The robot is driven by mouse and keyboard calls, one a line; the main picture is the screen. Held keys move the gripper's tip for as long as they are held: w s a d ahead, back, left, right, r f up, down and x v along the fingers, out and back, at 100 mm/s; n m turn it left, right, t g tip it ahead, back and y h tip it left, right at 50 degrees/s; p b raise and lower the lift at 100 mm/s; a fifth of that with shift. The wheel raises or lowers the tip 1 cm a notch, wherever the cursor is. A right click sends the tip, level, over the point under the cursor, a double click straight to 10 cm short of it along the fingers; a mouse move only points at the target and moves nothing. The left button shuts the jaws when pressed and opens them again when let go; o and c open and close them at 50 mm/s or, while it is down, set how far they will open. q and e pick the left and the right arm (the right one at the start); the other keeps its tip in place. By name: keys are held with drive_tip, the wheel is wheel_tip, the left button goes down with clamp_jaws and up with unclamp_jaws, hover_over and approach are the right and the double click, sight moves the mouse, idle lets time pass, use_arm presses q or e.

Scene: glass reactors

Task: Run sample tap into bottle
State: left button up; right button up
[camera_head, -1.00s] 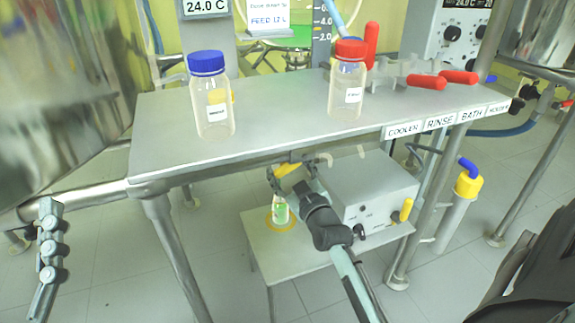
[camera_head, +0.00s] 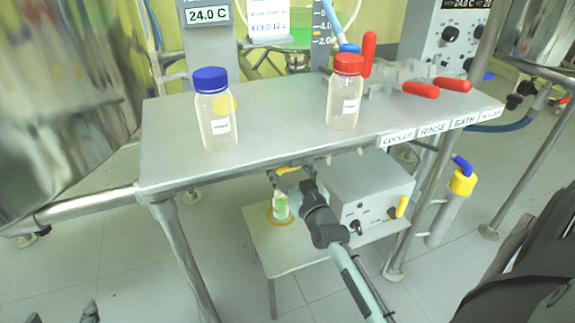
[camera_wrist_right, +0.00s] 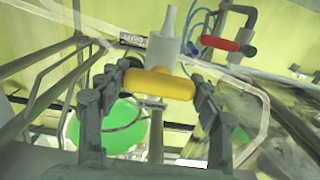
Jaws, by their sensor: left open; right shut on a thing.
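A small bottle (camera_head: 281,207) with green on its side stands on the low stand under the bench, on a yellow ring. I cannot tell whether the green is label or liquid. The yellow tap handle (camera_wrist_right: 158,84) crosses a pale tap body (camera_wrist_right: 163,46) in the right wrist view. My right gripper (camera_wrist_right: 160,76) is shut on this handle, one finger at each end. In the head view it is under the bench's front edge, above the bottle, partly hiding it. My left gripper (camera_head: 87,312) shows only fingertips at the bottom left, open and away from everything.
A blue-capped bottle (camera_head: 215,112) and a red-capped bottle (camera_head: 345,92) stand on the bench top (camera_head: 270,125). Red-handled valves (camera_head: 420,89) are at its right.

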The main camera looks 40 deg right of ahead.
drive_tip(key=o, duration=1.2)
drive_tip(key=shift+c, duration=0.2)
drive_tip(key=v, duration=1.2)
drive_tip(key=shift+a, duration=0.1)
